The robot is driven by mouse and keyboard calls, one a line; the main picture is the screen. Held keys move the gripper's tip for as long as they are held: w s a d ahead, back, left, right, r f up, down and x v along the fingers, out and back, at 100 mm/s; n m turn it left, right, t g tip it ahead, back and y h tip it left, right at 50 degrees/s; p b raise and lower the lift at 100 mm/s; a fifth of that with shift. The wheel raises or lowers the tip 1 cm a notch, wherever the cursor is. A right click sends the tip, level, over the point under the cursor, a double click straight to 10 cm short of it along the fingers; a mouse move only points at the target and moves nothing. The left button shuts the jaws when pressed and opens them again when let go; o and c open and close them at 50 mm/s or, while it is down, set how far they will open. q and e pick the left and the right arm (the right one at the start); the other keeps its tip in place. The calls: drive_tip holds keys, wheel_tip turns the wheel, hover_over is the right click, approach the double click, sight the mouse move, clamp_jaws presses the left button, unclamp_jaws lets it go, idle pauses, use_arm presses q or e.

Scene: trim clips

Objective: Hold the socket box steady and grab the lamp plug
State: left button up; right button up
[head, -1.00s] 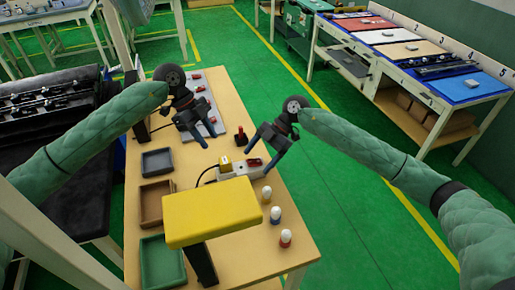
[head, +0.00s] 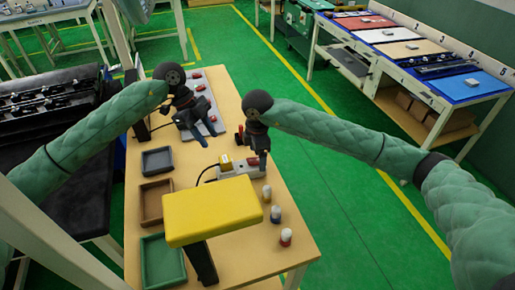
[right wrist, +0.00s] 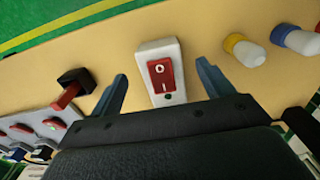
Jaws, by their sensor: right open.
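The socket box (head: 240,171) is a white strip on the table, with a red rocker switch at one end. The yellow lamp plug (head: 225,161) sits at its left end, with a black cord running off to the left. My right gripper (head: 258,158) is open above the switch end. In the right wrist view the white box (right wrist: 145,52) shows between the spread fingers of the gripper (right wrist: 162,69), with clear gaps on both sides; the plug is out of that view. My left gripper (head: 191,133) is open and empty, over the grey strip at the back, away from the box.
A yellow lamp head (head: 212,212) stands in front of the box. Small white-topped pegs (head: 275,214) stand at the right edge. Three trays, one being green (head: 162,262), line the left side. A grey strip with red switches (head: 203,108) lies at the back.

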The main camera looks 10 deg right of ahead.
drive_tip(key=shift+f, duration=2.5)
drive_tip(key=c, duration=1.3)
use_arm(q)
drive_tip(key=o, duration=0.5)
drive_tip(key=shift+d, duration=0.1)
wheel_tip(320, 180, up, 3)
drive_tip(key=m+t+y, duration=0.3)
drive_tip(key=m+y, duration=0.2)
drive_tip(key=m, duration=0.4)
hover_over(225, 158)
drive_tip(key=shift+f, duration=5.85)
